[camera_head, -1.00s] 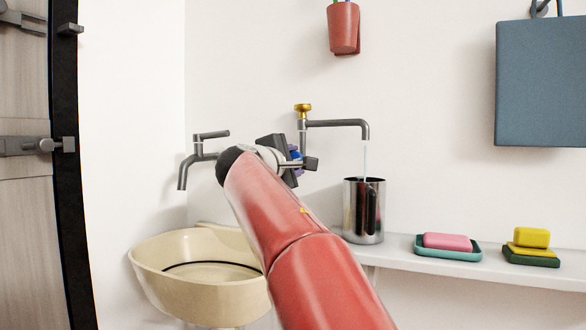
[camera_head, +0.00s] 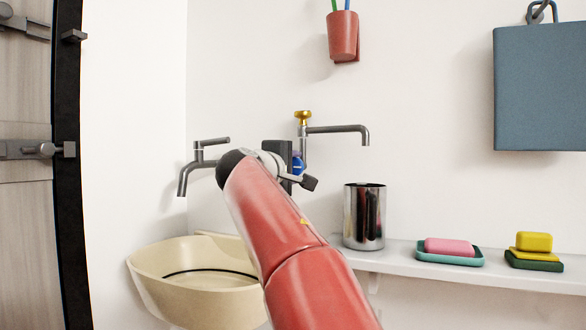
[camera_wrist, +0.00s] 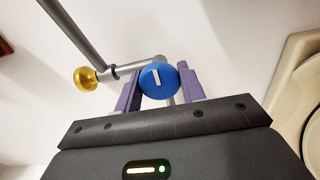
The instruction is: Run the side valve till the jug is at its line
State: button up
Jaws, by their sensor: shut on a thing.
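The side valve has a round blue knob (camera_wrist: 159,79) with a white mark, and a bit of the knob shows in the head view (camera_head: 298,163). My gripper (camera_wrist: 158,88) is shut on the blue knob, with a purple finger on each side of it. The jug (camera_head: 363,216), a shiny metal vessel, stands upright on the shelf below the end of the grey spout (camera_head: 340,129). No water stream shows between spout and jug. The jug's inside level and any line on it cannot be seen.
A gold knob (camera_head: 303,117) tops the same pipe. A second tap (camera_head: 198,165) hangs over a cream basin (camera_head: 150,268) at left. The shelf (camera_head: 395,262) also holds a pink soap (camera_head: 449,247) and yellow sponges (camera_head: 533,241). A red cup (camera_head: 343,37) hangs on the wall.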

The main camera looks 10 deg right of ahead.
jog(key=o, duration=0.9)
jog(key=b+v, duration=0.1)
jog(key=v, duration=0.6)
jog(key=shift+s+a+b, duration=0.25)
jog(key=shift+s+b, duration=0.05)
jog(key=shift+b, duration=0.05)
